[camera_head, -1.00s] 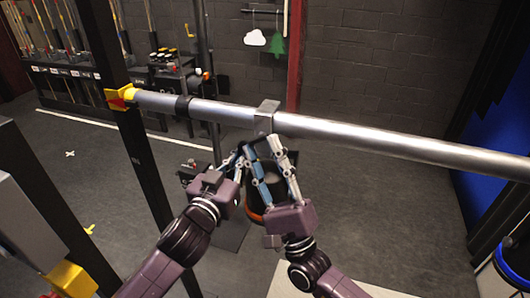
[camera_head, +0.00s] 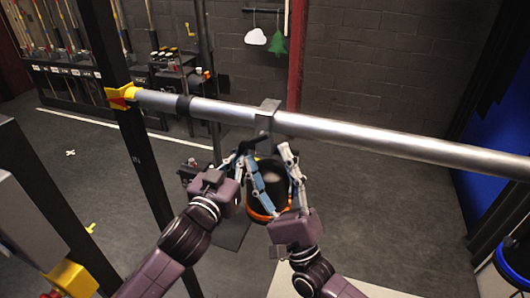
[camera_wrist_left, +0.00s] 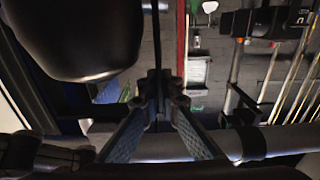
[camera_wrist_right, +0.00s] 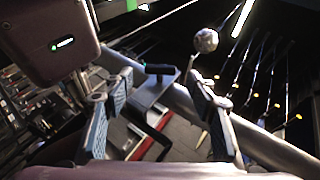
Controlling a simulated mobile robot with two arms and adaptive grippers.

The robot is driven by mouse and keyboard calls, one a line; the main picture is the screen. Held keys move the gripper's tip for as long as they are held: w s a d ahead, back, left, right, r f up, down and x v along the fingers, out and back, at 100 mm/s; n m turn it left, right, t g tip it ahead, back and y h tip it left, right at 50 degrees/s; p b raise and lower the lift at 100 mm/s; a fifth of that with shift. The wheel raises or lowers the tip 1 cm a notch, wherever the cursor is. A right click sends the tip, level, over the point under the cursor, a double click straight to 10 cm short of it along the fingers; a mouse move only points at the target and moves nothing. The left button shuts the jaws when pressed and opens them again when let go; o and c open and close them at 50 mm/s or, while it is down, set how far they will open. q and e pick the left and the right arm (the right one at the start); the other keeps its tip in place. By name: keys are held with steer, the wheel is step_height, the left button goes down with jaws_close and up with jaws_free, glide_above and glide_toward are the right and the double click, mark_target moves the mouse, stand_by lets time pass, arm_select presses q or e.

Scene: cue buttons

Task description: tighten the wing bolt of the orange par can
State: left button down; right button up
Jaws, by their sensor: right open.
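The par can (camera_head: 268,192) is black with an orange rim and hangs below the silver pipe from a grey clamp (camera_head: 266,113). Its dark body also fills the upper left of the left wrist view (camera_wrist_left: 70,35). My left gripper (camera_head: 240,153) is at the can's left; its fingers close together on a thin dark strip, apparently the yoke. My right gripper (camera_head: 270,156) is open and empty, its fingers spread below the clamp. A short black bar (camera_wrist_right: 160,69), possibly the wing bolt, shows between its fingers by the grey clamp. The fingers partly hide the yoke.
The silver pipe (camera_head: 390,142) crosses above both grippers. A dark upright post (camera_head: 140,145) with a yellow bracket (camera_head: 124,92) stands at left. A grey box (camera_head: 35,195) is at the near left. The floor beyond is mostly open.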

steer(key=v, duration=0.9)
steer(key=shift+s+f, duration=0.2)
steer(key=shift+f, duration=0.1)
steer(key=shift+d, duration=0.1)
arm_select(q)
steer(key=c, duration=2.1)
jaws_free()
steer(key=v, duration=1.2)
